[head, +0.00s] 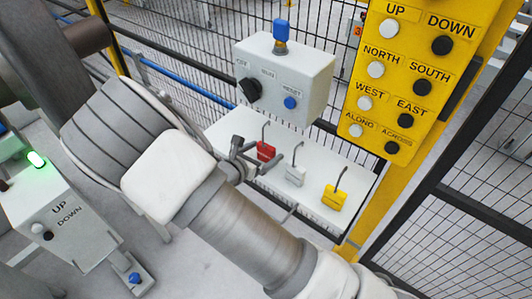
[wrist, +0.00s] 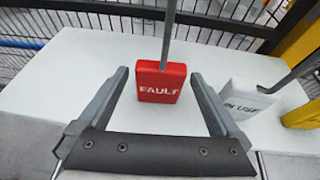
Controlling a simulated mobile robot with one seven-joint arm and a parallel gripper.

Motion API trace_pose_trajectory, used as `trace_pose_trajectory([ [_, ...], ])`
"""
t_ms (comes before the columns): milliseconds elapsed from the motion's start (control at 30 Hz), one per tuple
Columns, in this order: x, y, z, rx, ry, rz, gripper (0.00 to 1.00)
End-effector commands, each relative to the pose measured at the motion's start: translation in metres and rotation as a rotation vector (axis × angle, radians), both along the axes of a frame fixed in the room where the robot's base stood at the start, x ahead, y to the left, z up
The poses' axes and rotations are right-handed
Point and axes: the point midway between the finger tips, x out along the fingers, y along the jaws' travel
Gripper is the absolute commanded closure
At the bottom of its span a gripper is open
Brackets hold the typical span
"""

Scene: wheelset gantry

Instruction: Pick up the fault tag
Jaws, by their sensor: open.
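The red fault tag (wrist: 161,84) hangs on a grey hook against a white board, its word FAULT facing me in the wrist view. In the head view the red tag (head: 265,151) is the leftmost of three tags, partly behind my gripper. My gripper (wrist: 158,88) is open, with one finger on each side of the red tag and a gap to it on both sides. In the head view my gripper (head: 257,160) is at the white board. I cannot tell how far the fingertips reach past the tag.
A white IN USE tag (wrist: 250,97) hangs close to the right finger. A yellow tag (head: 334,197) hangs further right. A grey control box (head: 300,85) with a knob and blue buttons stands behind. A yellow button panel (head: 405,100) and mesh fence bound the right side.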

Motion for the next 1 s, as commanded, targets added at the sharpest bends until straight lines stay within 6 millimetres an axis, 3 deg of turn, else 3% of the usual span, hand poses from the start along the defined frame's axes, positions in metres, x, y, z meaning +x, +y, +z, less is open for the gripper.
trace_pose_trajectory([
  [100, 0.0096, -0.0063, -0.0043, -0.001, -0.001, 0.000, 0.00],
  [300, 0.0101, -0.0064, -0.0041, 0.000, 0.000, 0.001, 0.00],
  [767, 0.0098, -0.0064, -0.0039, 0.000, -0.001, 0.000, 0.83],
  [1000, 0.0099, -0.0064, -0.0024, 0.000, -0.001, 0.000, 0.84],
])
